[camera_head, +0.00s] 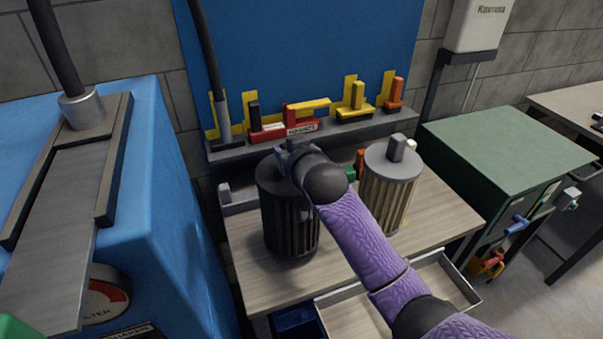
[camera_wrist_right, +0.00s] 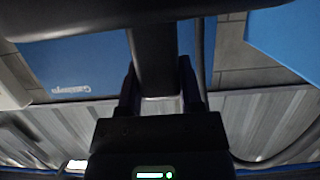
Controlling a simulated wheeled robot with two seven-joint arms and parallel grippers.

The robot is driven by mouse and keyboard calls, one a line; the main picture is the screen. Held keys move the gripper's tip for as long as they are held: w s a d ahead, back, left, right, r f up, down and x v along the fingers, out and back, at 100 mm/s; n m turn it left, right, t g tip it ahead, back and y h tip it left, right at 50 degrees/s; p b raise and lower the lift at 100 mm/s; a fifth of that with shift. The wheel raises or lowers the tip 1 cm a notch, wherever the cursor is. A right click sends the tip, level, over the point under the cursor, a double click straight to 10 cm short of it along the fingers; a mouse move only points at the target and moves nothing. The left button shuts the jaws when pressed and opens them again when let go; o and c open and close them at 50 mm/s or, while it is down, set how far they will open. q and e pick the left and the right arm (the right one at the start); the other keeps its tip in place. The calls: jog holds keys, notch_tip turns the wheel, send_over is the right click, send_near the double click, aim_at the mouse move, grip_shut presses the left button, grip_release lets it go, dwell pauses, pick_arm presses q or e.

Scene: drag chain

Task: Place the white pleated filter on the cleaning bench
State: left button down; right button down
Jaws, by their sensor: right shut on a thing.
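The pale, cream-white pleated filter (camera_head: 376,204) stands upright on the wood-topped bench (camera_head: 250,278), with a grey round cap and a grey handle block. A dark pleated filter (camera_head: 278,222) is upright to its left, over the same bench top. My right gripper (camera_head: 289,152) is at the top of the dark filter, shut on its handle. The right wrist view shows the fingers (camera_wrist_right: 160,88) on either side of a grey bar. My right arm crosses in front of the pale filter's left edge. Whether the dark filter touches the bench is unclear. My left gripper is not in view.
A blue machine (camera_head: 175,200) with a grey chute stands at the left. A shelf (camera_head: 330,138) with red, yellow and orange pieces runs behind the bench. A green cabinet (camera_head: 505,150) is at the right. An open drawer (camera_head: 455,285) juts out at the bench front.

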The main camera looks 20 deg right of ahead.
notch_tip(320, 180, down, 4)
jog(key=shift+r+b, duration=0.1)
jog(key=shift+b, duration=0.35)
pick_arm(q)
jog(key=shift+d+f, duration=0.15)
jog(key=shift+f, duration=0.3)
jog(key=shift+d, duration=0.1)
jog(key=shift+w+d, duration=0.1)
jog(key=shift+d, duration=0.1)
pick_arm(e)
jog(key=shift+c, duration=1.2)
grip_release()
jog(key=shift+s, duration=0.1)
pick_arm(q)
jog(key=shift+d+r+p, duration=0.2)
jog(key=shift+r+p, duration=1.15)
jog(key=shift+p, duration=0.05)
pick_arm(e)
jog(key=v, duration=1.1)
jog(key=shift+s, duration=0.4)
